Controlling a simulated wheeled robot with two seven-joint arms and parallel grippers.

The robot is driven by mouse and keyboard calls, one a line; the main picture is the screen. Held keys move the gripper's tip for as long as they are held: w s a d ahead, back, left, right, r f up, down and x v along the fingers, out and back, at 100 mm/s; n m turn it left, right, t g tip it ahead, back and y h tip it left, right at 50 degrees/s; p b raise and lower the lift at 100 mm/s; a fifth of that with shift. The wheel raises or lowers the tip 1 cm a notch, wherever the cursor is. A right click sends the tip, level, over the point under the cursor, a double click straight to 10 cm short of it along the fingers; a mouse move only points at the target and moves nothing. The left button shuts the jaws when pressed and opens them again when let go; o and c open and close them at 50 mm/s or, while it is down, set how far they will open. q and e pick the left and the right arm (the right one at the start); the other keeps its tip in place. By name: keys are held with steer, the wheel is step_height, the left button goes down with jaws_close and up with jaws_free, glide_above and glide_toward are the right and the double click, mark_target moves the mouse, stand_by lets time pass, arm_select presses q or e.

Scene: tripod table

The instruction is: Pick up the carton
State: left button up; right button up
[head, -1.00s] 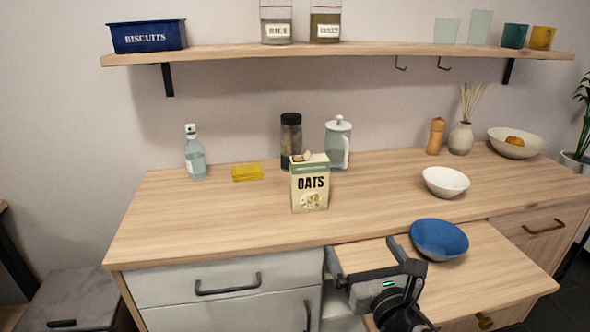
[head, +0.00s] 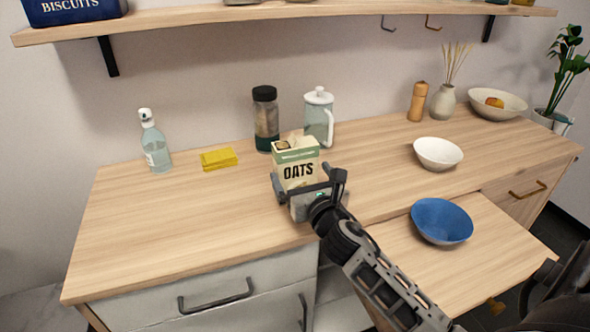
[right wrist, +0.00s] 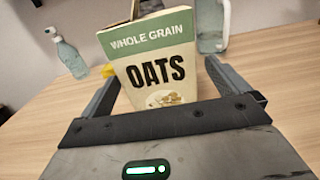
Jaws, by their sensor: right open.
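The oats carton (head: 297,164) stands upright on the wooden counter, cream with a green band and its top flap open. It also shows large in the right wrist view (right wrist: 156,68). My right gripper (head: 304,180) is in front of the carton, open, with one finger toward each side of it. In the right wrist view, the fingers (right wrist: 160,85) reach along the carton's left and right sides. The lower part of the carton is hidden behind the gripper in the head view. My left gripper is not in view.
Behind the carton stand a dark-lidded jar (head: 265,120) and a pale lidded pitcher (head: 318,118). A yellow cloth (head: 218,159) and a spray bottle (head: 155,146) are to the left. A white bowl (head: 438,154) and a blue bowl (head: 442,222) are to the right. The counter's left front is clear.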

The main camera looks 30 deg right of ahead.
steer(key=shift+a+x, duration=0.1)
steer(key=shift+x, duration=1.4)
steer(key=shift+a+x, duration=0.15)
steer(key=shift+x, duration=1.35)
steer(key=c, duration=0.8)
steer(key=shift+r, duration=0.1)
steer(key=shift+c, duration=1.1)
steer(key=shift+r, duration=0.1)
